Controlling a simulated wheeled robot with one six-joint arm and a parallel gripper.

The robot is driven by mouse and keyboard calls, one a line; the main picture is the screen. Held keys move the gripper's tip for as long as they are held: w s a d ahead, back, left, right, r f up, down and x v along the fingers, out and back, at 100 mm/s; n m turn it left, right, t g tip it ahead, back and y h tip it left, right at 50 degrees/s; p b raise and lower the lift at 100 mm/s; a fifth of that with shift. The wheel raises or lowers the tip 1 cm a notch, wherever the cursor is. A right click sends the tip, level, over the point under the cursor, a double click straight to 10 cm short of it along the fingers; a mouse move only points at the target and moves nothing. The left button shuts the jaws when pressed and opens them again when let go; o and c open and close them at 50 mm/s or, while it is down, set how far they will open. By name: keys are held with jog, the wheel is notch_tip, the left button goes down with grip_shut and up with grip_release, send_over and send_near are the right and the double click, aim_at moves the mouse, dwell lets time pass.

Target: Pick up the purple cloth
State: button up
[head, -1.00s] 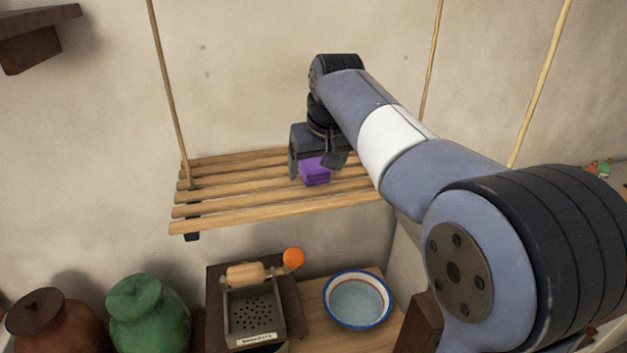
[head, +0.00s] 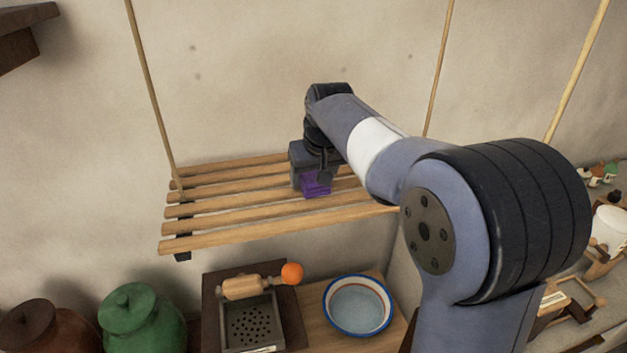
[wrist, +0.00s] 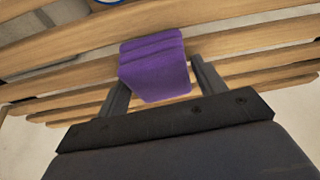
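The purple cloth (head: 316,186) is a small folded stack on the slatted hanging shelf (head: 230,217). In the wrist view the cloth (wrist: 155,65) lies between my two fingers, with its folded layers showing. My gripper (head: 314,180) points down at the cloth and partly hides it in the head view. In the wrist view my gripper (wrist: 160,75) has its fingers spread, one on each side of the cloth. The fingertips are very close to the cloth's sides; I cannot tell whether they touch it. The cloth rests on the slats.
Ropes (head: 152,100) hold the shelf. Below it are a green jar (head: 140,318), a brown jar (head: 45,325), a perforated grey box (head: 250,322) with a wooden roller (head: 245,287), an orange ball (head: 292,272) and a blue-rimmed bowl (head: 357,304). The shelf's left part is bare.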

jog(key=c, duration=0.7)
jog(key=shift+o, duration=0.2)
